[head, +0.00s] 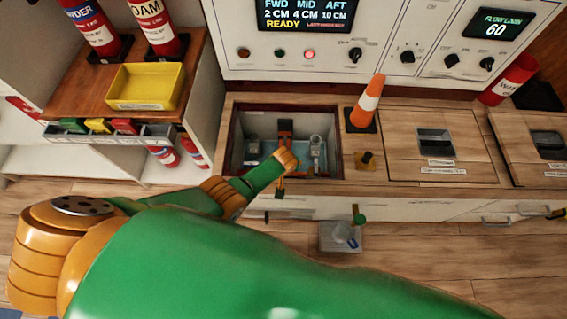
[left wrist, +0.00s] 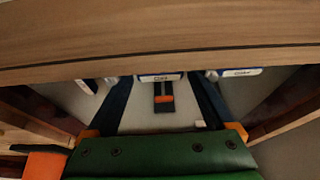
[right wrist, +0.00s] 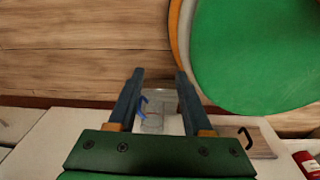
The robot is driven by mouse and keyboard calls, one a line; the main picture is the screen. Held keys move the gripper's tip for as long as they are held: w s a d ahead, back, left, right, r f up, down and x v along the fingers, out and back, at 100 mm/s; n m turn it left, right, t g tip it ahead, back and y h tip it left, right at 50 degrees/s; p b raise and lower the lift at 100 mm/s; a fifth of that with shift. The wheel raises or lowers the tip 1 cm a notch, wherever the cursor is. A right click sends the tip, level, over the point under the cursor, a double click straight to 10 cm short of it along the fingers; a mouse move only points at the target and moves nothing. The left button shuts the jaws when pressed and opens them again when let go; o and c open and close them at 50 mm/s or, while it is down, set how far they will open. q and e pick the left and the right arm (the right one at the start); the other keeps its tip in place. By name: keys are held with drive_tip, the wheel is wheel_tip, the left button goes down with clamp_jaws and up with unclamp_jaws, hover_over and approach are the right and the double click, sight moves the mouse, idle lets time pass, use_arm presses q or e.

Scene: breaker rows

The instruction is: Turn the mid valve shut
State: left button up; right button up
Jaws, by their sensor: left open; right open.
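In the head view an open hatch (head: 236,135) in the wooden counter holds a dark orange part (head: 286,128) in the middle and grey fittings (head: 317,146) beside it. Which is the mid valve I cannot read for sure. My left gripper (head: 287,160) hangs over the hatch and hides part of it. In the left wrist view its dark fingers (left wrist: 163,105) are open, with an orange and black handle (left wrist: 164,92) visible between them, apart from both. Small labelled plates (left wrist: 240,72) sit near the wooden rim. My right gripper (right wrist: 155,95) is open and empty, above a clear bin (right wrist: 155,115).
An orange cone (head: 368,103) and a small dark knob (head: 366,160) stand right of the hatch. A panel display (head: 303,14) reads FWD 2, MID 4, AFT 10 cm, READY. A yellow tray (head: 147,86) and extinguishers are left. The clear bin (head: 341,238) is below the counter front.

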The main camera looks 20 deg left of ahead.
use_arm(q)
drive_tip(key=p+v, duration=0.5)
drive_tip(key=v, duration=0.1)
drive_tip(key=shift+s+r, duration=0.2)
drive_tip(key=shift+r, duration=0.15)
use_arm(e)
wheel_tip(320, 180, up, 6)
drive_tip(key=s+a, duration=0.1)
drive_tip(key=shift+a, duration=0.35)
drive_tip(key=shift+d, duration=0.2)
